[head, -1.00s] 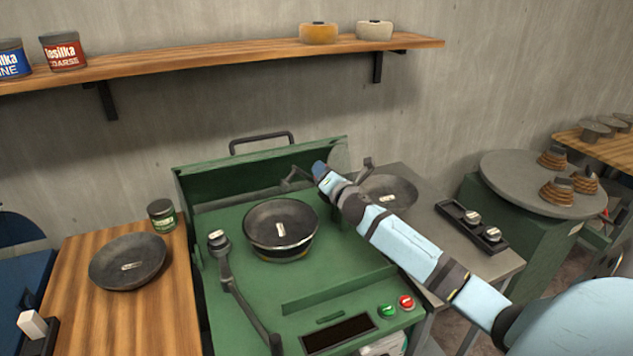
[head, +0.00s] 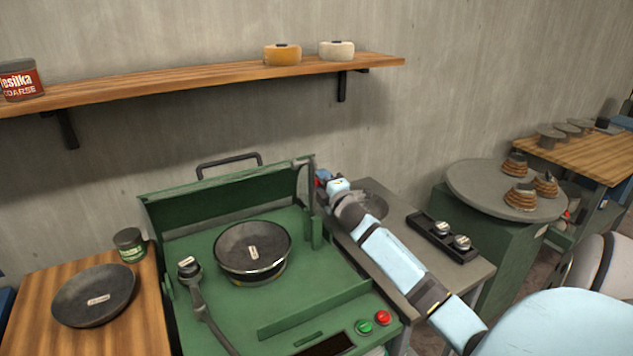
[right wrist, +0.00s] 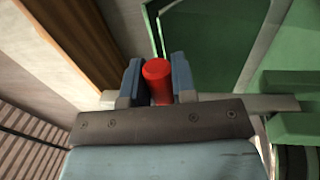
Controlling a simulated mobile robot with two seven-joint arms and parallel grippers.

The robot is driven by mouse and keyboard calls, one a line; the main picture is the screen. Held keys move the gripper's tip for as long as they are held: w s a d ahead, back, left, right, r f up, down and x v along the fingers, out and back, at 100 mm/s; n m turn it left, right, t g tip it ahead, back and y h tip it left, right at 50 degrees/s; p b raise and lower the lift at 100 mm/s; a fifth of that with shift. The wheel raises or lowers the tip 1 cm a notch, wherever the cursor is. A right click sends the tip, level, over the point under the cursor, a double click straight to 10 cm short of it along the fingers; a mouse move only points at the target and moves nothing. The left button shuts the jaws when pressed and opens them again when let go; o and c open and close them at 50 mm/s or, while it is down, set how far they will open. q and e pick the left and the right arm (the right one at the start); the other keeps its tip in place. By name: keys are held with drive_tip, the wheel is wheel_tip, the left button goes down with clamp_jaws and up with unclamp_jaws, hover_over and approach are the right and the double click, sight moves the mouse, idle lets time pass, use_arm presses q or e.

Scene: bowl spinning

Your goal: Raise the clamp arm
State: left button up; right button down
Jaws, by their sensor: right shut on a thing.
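The green machine (head: 290,310) stands in the middle of the head view, with a dark bowl (head: 232,240) on it. The clamp arm (head: 309,188) appears as a grey bar standing about upright at the machine's back right, beside the raised green back panel. My right gripper (head: 322,180) is at this bar. In the right wrist view, its two blue-grey fingers (right wrist: 157,82) are shut on a red handle (right wrist: 158,72). A grey bar (right wrist: 272,103) runs crosswise behind the gripper there. The clamp's joint is mostly hidden. My left gripper is out of view.
A lever (head: 200,300) with a knob stands at the machine's left. A wooden table (head: 120,335) at left holds a dark bowl (head: 95,295) and a jar (head: 129,244). A grey side table (head: 400,215) lies under my right arm. A shelf (head: 200,80) runs above.

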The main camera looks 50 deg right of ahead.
drive_tip(key=shift+s+d+f+m, duration=0.1)
drive_tip(key=shift+d+m, duration=0.2)
drive_tip(key=shift+m, duration=0.1)
drive_tip(key=c, duration=0.9)
unclamp_jaws()
drive_tip(key=shift+c, duration=0.2)
drive_tip(key=shift+s, duration=0.1)
drive_tip(key=b+v, duration=0.1)
drive_tip(key=v, duration=1.2)
drive_tip(key=shift+s, duration=0.35)
drive_tip(key=shift+f, duration=0.1)
drive_tip(key=shift+a, duration=0.1)
